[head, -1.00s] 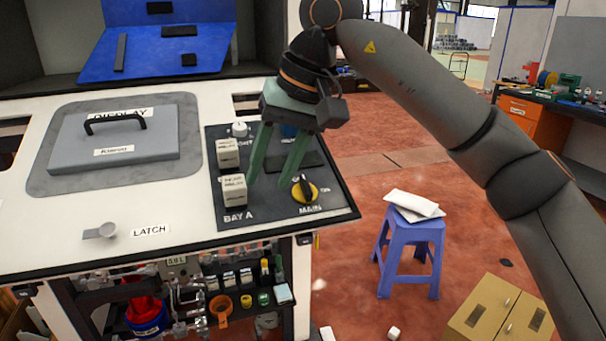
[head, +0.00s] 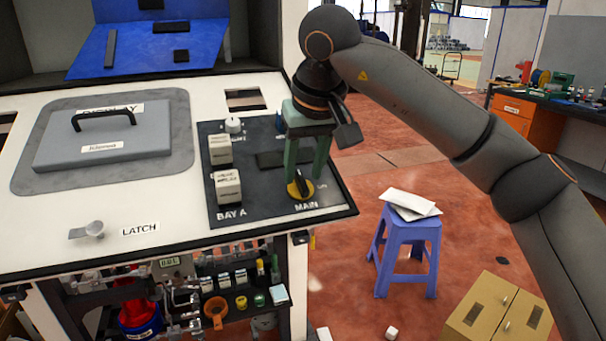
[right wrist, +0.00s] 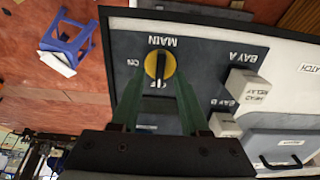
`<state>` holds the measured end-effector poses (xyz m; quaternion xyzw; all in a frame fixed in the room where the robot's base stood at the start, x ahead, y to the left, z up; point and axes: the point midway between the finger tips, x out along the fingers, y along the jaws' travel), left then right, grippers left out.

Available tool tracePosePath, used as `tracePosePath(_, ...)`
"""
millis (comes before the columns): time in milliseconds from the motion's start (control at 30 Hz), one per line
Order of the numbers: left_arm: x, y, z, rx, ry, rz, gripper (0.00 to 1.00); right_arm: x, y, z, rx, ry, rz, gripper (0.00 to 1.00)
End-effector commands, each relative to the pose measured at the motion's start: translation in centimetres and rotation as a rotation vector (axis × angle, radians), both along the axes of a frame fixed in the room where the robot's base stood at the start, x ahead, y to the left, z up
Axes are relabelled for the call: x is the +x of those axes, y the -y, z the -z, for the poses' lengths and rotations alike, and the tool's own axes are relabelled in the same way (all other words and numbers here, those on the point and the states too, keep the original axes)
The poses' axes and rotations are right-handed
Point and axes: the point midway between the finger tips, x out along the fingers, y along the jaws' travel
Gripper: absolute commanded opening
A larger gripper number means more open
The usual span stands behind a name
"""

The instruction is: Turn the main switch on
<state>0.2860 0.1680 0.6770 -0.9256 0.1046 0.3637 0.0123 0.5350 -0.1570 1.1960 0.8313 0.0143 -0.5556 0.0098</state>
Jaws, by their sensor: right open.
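The main switch (head: 301,190) is a yellow round dial with a black bar knob on the dark control panel (head: 258,205), at the panel's near right corner above the word MAIN. In the right wrist view the switch (right wrist: 159,66) has its bar lined up with the partly hidden OFF mark, and ON is printed to the left. My right gripper (head: 304,178) points down at the switch, jaws open and empty. In the right wrist view its fingers (right wrist: 157,88) lie either side of the knob's line; I cannot tell whether they touch it. My left gripper is out of view.
Two white relay blocks, one of them the near block (head: 227,187), stand left of the switch on the panel. A grey lid with a black handle (head: 104,118) and a latch (head: 93,229) are farther left. A blue stool (head: 408,235) stands on the floor.

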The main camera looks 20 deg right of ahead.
Motion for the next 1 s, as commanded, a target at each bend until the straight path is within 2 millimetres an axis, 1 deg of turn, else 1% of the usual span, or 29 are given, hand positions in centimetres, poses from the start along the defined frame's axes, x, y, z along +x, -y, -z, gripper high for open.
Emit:
tracePosePath(33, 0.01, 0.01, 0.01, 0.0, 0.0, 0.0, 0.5, 0.17, 0.01, 0.56, -0.001, -0.002, 0.0, 0.45)
tracePosePath(133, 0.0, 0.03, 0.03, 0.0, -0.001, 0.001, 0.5, 0.43, 0.01, 1.09, -0.001, 0.0, 0.0, 0.45)
tracePosePath(467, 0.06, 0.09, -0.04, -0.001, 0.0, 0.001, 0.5, 0.54, -0.01, 1.31, 0.0, 0.0, 0.0, 0.44)
tracePosePath(833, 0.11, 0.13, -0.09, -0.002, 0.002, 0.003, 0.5, 0.53, -0.02, 1.28, 0.0, 0.0, 0.0, 0.02)
tracePosePath(867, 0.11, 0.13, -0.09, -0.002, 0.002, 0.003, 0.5, 0.53, -0.03, 1.28, 0.0, 0.0, 0.0, 0.0)
tracePosePath(1000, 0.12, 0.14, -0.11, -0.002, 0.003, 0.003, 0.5, 0.53, -0.03, 1.28, 0.0, 0.0, 0.0, 0.0)
